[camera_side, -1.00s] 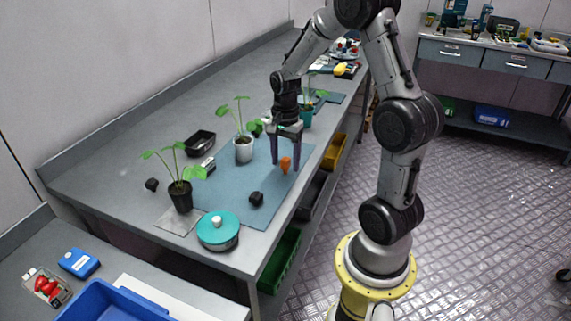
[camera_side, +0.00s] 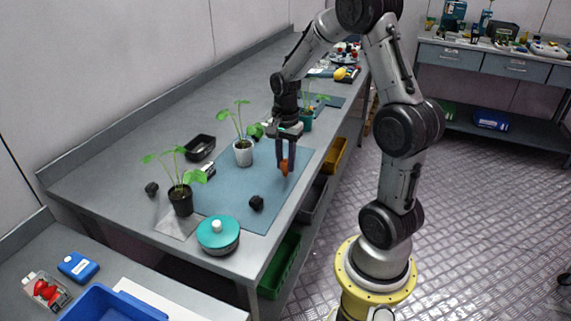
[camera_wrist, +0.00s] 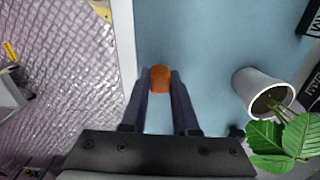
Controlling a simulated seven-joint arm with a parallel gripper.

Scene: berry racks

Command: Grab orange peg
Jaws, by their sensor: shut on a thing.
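The orange peg (camera_side: 284,168) stands on the blue mat (camera_side: 232,185) near the bench's right edge in the side view. My gripper (camera_side: 285,163) points down over it, with its two dark fingers closed on the peg from both sides. In the wrist view the peg (camera_wrist: 160,77) shows between the fingertips of my gripper (camera_wrist: 160,82). The fingers hide part of the peg's sides. I cannot tell whether its base is lifted off the mat.
A white pot with a plant (camera_side: 243,152) stands left of my gripper. A black pot with a plant (camera_side: 181,200), a teal-lidded container (camera_side: 218,236), a small black block (camera_side: 256,203) and a black tray (camera_side: 200,147) are nearby. The mat between them is mostly clear.

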